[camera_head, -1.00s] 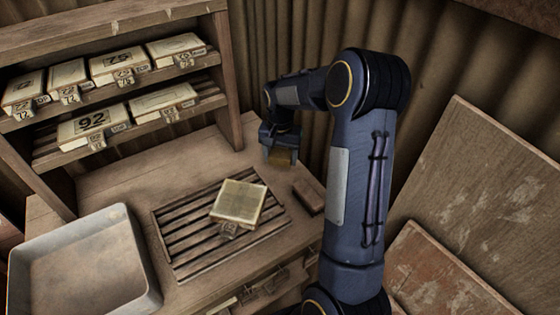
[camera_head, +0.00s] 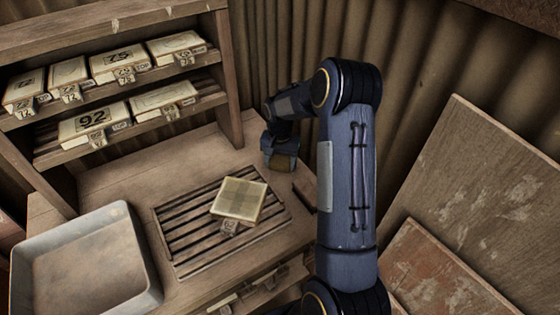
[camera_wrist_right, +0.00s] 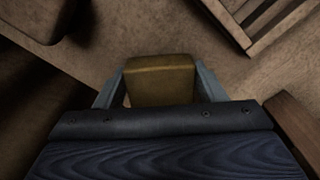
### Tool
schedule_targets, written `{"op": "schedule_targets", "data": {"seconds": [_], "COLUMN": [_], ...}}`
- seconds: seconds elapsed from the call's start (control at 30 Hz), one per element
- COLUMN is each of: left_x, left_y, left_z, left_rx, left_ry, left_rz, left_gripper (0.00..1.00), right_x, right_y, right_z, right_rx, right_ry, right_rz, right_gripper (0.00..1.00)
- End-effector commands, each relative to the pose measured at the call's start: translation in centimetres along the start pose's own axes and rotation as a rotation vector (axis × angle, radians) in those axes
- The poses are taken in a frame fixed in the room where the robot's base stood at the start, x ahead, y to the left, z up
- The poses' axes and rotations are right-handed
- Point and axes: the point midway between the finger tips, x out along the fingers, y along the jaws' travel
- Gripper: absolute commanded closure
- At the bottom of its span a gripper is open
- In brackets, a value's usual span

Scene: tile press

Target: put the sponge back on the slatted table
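The sponge (camera_head: 283,163) is a yellow-brown block in my right gripper (camera_head: 281,155). In the right wrist view it sits between the two grey fingers of my right gripper (camera_wrist_right: 160,88), and its far face (camera_wrist_right: 160,68) shows. The gripper is behind the slatted panel, near the back right of the wooden table (camera_head: 160,170). I cannot tell whether the sponge touches the tabletop. The slatted panel (camera_head: 190,246) is set in the table, and a square tile (camera_head: 240,198) with a small tag lies on it. My left gripper is not in view.
A grey tray (camera_head: 148,262) stands at the left. A wooden shelf (camera_head: 225,75) with several tagged tiles rises behind. A brown block (camera_head: 305,190) lies right of the slats, partly hidden by my right arm. Boards (camera_head: 490,190) lean at the right.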

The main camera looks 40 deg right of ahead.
Motion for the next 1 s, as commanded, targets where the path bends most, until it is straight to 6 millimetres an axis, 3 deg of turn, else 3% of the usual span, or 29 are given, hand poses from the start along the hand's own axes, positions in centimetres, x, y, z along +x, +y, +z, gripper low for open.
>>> {"op": "schedule_targets", "data": {"seconds": [0.03, 0.17, 0.57, 1.0], "left_x": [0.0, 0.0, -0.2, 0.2], "left_y": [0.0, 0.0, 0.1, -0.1], "left_z": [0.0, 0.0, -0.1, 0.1], "left_rx": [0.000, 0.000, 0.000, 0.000], "left_ry": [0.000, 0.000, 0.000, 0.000], "left_rz": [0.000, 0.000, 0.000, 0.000], "left_gripper": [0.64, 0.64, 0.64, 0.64], "right_x": [0.0, 0.0, -1.0, -9.8], "right_y": [0.0, 0.0, -0.1, 0.0], "right_z": [0.0, 0.0, -0.1, 0.0], "right_rx": [0.000, 0.000, 0.000, 0.000], "right_ry": [0.000, 0.000, 0.002, 0.004], "right_rz": [0.000, 0.000, -0.002, -0.003], "right_gripper": [0.31, 0.15, 0.15, 0.15]}}
